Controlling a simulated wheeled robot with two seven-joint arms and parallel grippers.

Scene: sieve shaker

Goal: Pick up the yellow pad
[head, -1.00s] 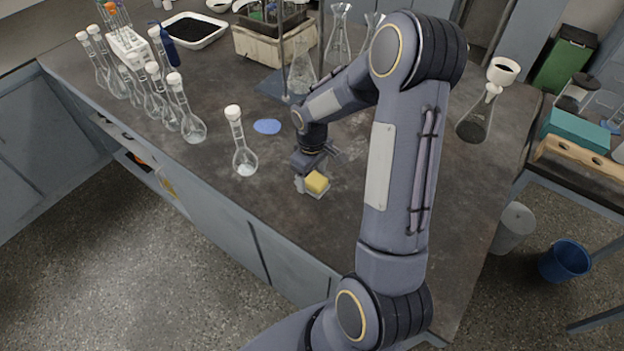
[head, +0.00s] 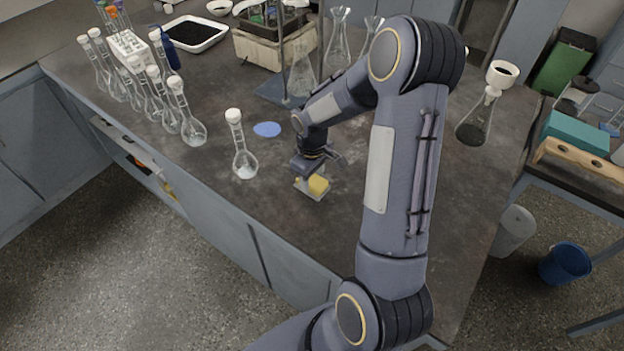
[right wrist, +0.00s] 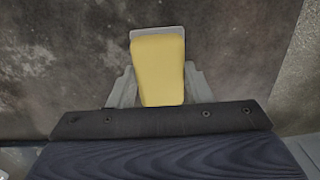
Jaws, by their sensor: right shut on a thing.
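The yellow pad (head: 318,185) is a small block near the front edge of the dark bench; a pale grey plate or tray (head: 308,192) shows under it. My right gripper (head: 311,180) points down at the pad. In the right wrist view the yellow pad (right wrist: 158,68) lies between the two grey fingers of my right gripper (right wrist: 160,88), which are shut on its sides. The grey plate (right wrist: 157,30) shows beyond its far end. I cannot tell whether the pad is clear of the plate. My left gripper is out of view.
A stoppered flask (head: 243,160) stands just left of my right gripper, and a blue disc (head: 267,129) lies behind it. Several more flasks and a white tube rack (head: 130,47) stand at the left. A funnel-topped flask (head: 478,115) stands at the right. The bench front is clear.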

